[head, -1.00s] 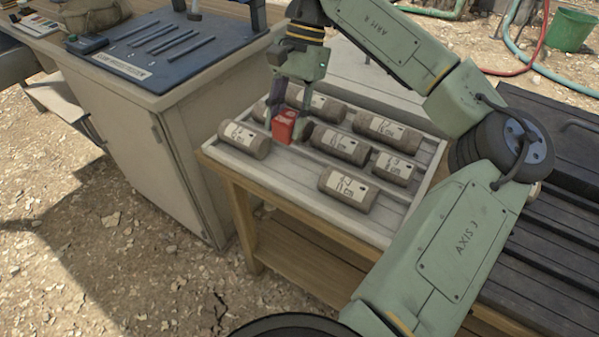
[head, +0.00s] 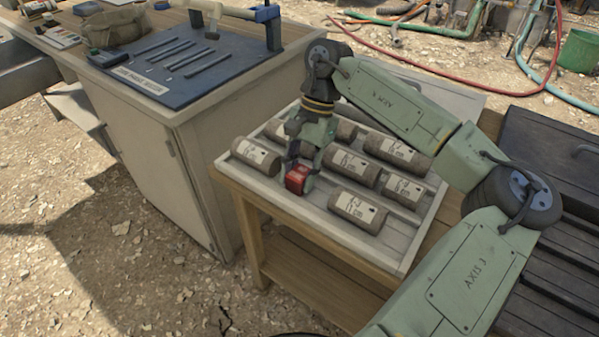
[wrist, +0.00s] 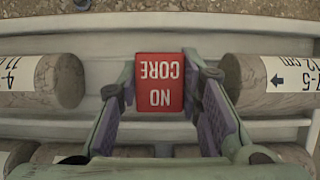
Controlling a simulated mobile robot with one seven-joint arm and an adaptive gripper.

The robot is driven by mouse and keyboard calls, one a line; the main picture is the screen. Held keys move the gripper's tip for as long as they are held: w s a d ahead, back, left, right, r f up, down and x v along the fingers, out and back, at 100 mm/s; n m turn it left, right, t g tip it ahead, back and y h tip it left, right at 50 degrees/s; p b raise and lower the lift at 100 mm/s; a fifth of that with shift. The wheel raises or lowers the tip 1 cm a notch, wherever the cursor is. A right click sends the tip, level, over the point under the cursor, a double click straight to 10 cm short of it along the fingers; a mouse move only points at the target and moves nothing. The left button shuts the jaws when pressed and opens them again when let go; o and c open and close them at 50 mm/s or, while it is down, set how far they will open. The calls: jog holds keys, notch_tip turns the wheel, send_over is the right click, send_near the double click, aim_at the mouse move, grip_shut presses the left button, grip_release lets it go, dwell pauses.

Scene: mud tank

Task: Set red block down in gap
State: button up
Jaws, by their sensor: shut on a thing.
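The red block (head: 298,179), lettered "NO CORE" in the wrist view (wrist: 160,83), is between the fingers of my gripper (head: 302,167). Both fingers (wrist: 162,88) in the wrist view hold its sides. The block is in the gap in the front row of the core tray (head: 398,261). A core (head: 256,155) lies to its left and another core (head: 357,210) to its right, with space on both sides. In the wrist view these show as the left core (wrist: 45,82) and right core (wrist: 268,86). I cannot tell whether the block touches the tray floor.
Several more cores (head: 397,150) lie in the rows behind. A cabinet with a dark tool mat (head: 185,58) stands left of the tray's wooden table (head: 255,230). Dark slatted boards (head: 560,190) are at the right.

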jog(key=o, duration=1.3)
jog(key=shift+f, duration=0.15)
jog(key=shift+c, duration=0.2)
jog(key=shift+r+p, duration=0.35)
jog(key=shift+w+d+r+b, duration=0.1)
jog(key=shift+w+r+b, duration=0.15)
jog(key=shift+b, duration=0.05)
jog(key=b+v, duration=0.1)
jog(key=v, duration=1)
jog(key=shift+s+r, duration=0.1)
